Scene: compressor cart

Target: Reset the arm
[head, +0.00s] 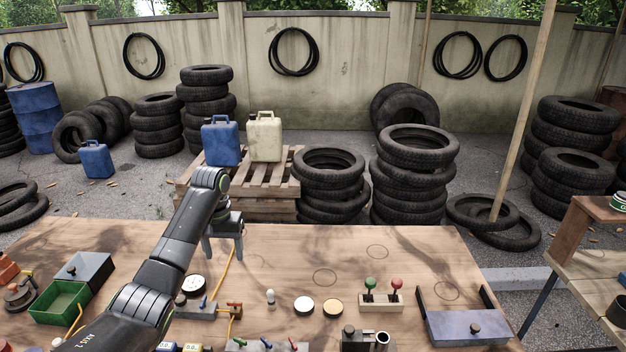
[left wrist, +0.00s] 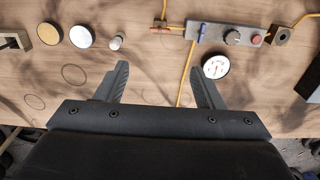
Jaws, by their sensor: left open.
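My left arm (head: 165,265) reaches in from the lower left over the wooden workbench (head: 290,250). My left gripper (head: 223,250) hangs above the far part of the bench with its fingers pointing down. In the left wrist view its two fingers (left wrist: 160,88) stand apart with nothing between them but bare wood and a yellow cable (left wrist: 187,75). A round white gauge (left wrist: 215,66) lies close beyond one finger; it also shows in the head view (head: 193,285). My right gripper is not in view.
Round discs (head: 304,306), a block with green and red levers (head: 381,300), a grey holder (head: 467,325) and a green bin (head: 62,302) stand on the bench. Stacked tires (head: 410,180) and a pallet (head: 255,180) are beyond. The bench's far middle is clear.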

